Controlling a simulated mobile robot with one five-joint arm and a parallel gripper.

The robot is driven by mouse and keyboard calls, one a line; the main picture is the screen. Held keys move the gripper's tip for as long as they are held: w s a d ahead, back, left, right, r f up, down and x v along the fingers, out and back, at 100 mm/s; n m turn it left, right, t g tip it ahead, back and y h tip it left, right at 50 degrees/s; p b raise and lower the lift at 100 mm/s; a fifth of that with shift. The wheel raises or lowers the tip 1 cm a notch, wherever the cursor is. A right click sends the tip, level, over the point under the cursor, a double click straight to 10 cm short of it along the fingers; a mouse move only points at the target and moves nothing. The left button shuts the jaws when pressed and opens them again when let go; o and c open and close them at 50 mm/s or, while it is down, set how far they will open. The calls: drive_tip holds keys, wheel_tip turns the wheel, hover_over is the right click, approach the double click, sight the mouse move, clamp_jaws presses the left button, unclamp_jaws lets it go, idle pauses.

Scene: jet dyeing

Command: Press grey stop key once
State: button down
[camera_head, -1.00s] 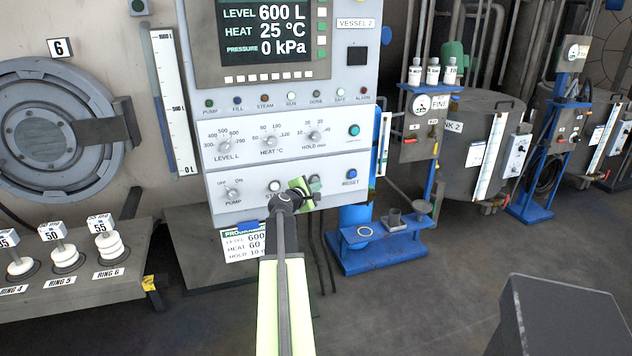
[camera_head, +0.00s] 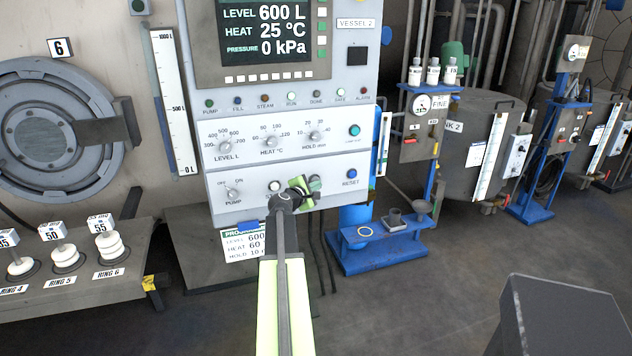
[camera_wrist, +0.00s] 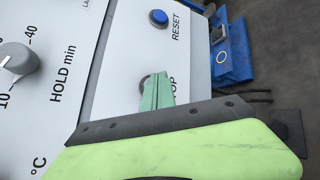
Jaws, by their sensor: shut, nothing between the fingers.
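The control panel (camera_head: 290,150) of the vessel faces me. On its lower row the grey stop key (camera_head: 315,181) shows just behind my gripper (camera_head: 309,186), mostly covered by it. In the wrist view my gripper's green fingers (camera_wrist: 157,93) are shut with nothing between them. Their tips lie over the grey key, of which only a dark edge (camera_wrist: 144,80) shows, and cover part of the STOP label. I cannot tell whether the tips touch the key or whether it is pressed in.
A pale round button (camera_head: 274,186) is to the left. The HOLD knob (camera_head: 314,136) is above. A blue stand (camera_head: 375,255) stands right of the panel.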

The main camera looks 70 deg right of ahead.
drive_tip(key=shift+w+d, duration=0.3)
drive_tip(key=shift+d, duration=0.1)
idle(0.8)
drive_tip(key=shift+s+a, duration=0.55)
drive_tip(key=shift+a, duration=0.15)
drive_tip(key=shift+s, duration=0.1)
drive_tip(key=s+a, duration=0.1)
drive_tip(key=a, duration=0.1)
drive_tip(key=s+a, duration=0.1)
drive_tip(key=s, duration=0.1)
drive_tip(key=shift+a, duration=0.4)
idle(0.6)
